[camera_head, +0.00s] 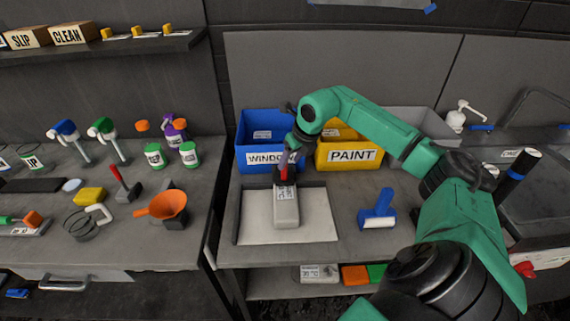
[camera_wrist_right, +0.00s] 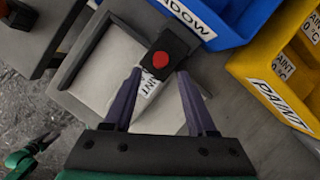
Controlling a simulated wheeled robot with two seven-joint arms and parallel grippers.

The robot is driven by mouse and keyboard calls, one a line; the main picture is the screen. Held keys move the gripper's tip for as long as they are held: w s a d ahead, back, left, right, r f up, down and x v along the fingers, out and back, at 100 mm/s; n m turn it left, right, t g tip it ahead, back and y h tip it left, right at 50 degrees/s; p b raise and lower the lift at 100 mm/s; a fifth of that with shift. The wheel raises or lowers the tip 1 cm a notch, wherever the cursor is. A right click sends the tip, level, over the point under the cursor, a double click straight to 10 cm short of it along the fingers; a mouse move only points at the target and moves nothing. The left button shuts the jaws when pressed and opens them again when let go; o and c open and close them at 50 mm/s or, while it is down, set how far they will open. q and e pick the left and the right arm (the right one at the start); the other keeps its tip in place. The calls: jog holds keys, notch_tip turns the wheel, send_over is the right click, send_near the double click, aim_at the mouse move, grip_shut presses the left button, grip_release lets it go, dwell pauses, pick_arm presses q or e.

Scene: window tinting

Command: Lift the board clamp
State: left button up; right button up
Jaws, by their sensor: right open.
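The board clamp seems to be the pale grey block (camera_head: 286,207) with a dark and red upper end and a white label, on the white-surfaced tray (camera_head: 246,232). In the right wrist view its black end with a red dot (camera_wrist_right: 164,57) shows, with part of the label below. My right gripper (camera_wrist_right: 160,76) is open, with its two purple fingers to either side of this end. Whether either finger touches it cannot be told. My left gripper is not in view.
A blue WINDOW bin (camera_head: 255,128) and a yellow PAINT bin (camera_head: 349,154) stand behind the tray. A blue tool with a white edge (camera_head: 378,211) is to its right.

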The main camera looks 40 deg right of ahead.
aim_at(284, 172)
jog(key=x, duration=0.3)
jog(key=p+x, duration=0.1)
jog(key=x, duration=0.1)
jog(key=shift+w+f, duration=0.2)
jog(key=shift+w, duration=0.35)
jog(key=shift+f, duration=0.2)
jog(key=shift+s, duration=0.25)
jog(key=shift+c, duration=0.9)
jog(key=shift+w, duration=0.1)
grip_shut()
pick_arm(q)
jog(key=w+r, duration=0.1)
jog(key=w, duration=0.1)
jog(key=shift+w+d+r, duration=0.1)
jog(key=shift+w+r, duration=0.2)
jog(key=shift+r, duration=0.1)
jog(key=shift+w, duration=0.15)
pick_arm(e)
jog(key=shift+r, duration=0.1)
